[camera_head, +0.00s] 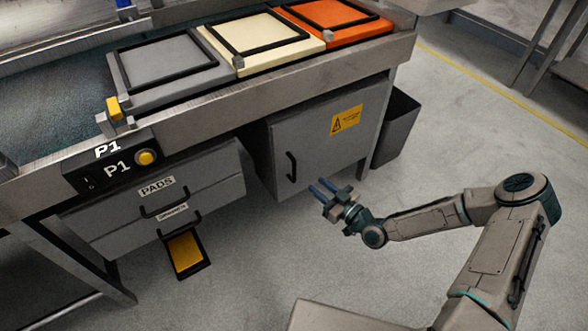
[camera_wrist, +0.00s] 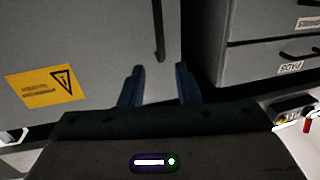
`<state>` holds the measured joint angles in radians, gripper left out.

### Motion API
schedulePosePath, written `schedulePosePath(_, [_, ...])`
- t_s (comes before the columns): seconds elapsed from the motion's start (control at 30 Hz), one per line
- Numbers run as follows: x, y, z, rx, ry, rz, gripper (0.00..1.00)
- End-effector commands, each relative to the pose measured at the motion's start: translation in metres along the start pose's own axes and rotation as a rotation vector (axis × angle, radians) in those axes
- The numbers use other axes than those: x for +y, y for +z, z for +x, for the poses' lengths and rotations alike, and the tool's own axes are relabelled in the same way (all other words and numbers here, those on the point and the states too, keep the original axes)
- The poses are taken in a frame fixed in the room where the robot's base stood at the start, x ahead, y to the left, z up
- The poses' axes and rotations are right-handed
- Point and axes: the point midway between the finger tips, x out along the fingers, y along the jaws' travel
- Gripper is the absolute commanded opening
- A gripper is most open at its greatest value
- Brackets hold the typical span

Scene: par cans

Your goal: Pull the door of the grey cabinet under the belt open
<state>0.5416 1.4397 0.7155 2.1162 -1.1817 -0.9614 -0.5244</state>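The grey cabinet (camera_head: 262,150) hangs under the belt frame, right of the drawers. Its door (camera_head: 325,140) looks shut and carries a yellow warning label (camera_head: 346,120) and a black vertical handle (camera_head: 291,167) near its left edge. My gripper (camera_head: 322,188) is in front of the lower door, to the right of the handle in the head view. Its blue fingers are apart with nothing between them. In the wrist view the door (camera_wrist: 95,40) fills the upper left, and the handle (camera_wrist: 158,30) lies ahead, beyond the gap between the fingertips (camera_wrist: 160,75). The fingers do not appear to touch it.
The drawers (camera_head: 215,170) labelled PADS stand left of the cabinet. A yellow-and-black tray (camera_head: 187,255) is on the floor below them. A dark bin (camera_head: 398,125) stands right of the cabinet. Grey, cream and orange pads lie on the belt above. The floor in front is clear.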

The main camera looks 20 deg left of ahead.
Motion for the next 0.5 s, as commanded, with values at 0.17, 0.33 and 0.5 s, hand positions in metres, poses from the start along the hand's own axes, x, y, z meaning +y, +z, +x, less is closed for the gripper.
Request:
schedulePosePath(0.17, [-0.001, 0.003, 0.04, 0.0, -0.002, -0.001, 0.3])
schedulePosePath(0.33, [0.0, 0.003, 0.075, 0.0, -0.001, -0.002, 0.3])
schedulePosePath(0.5, [0.001, 0.002, 0.1, -0.001, 0.001, -0.002, 0.3])
